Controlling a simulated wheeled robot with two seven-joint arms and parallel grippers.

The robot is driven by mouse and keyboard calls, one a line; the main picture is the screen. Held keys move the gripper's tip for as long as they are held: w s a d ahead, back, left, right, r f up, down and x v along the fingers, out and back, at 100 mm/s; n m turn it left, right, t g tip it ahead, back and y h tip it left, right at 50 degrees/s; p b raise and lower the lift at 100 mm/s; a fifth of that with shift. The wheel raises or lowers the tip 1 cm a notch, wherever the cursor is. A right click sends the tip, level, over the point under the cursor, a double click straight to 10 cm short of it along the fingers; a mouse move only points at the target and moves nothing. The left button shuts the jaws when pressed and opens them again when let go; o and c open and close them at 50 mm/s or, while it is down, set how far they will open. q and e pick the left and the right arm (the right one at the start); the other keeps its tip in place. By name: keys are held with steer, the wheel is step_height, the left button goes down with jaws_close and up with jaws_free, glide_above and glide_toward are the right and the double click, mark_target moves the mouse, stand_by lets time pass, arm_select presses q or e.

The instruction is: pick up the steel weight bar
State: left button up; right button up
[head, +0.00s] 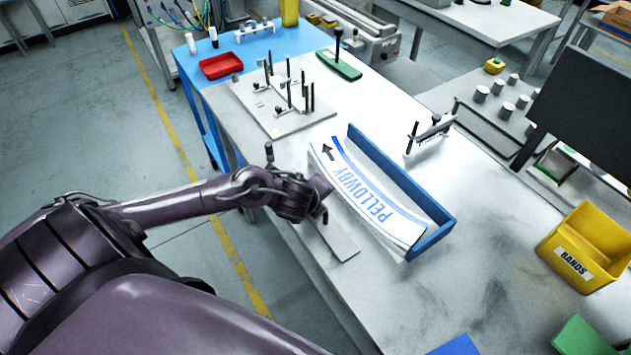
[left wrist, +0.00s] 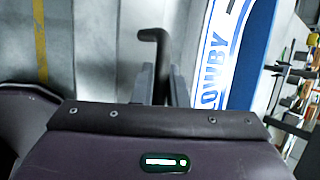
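The steel weight bar (head: 337,240) looks like a flat light-grey bar lying near the left edge of the table, partly hidden by my left gripper. My left gripper (head: 322,194) is over the bar's far part, beside the lettered label strip. In the left wrist view its two fingers (left wrist: 163,84) stand a little apart, with a dark bent rod (left wrist: 154,36) seen in line with the gap. I cannot tell whether they touch the rod. A dark upright post (head: 268,152) shows behind my arm; whether it belongs to the bar is hidden. My right gripper is out of view.
A pegged plate (head: 283,118) stands farther back. A yellow BANDS bin (head: 585,248) is at the right. The table between tray and bin is clear.

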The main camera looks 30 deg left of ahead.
arm_select(q)
jaws_close()
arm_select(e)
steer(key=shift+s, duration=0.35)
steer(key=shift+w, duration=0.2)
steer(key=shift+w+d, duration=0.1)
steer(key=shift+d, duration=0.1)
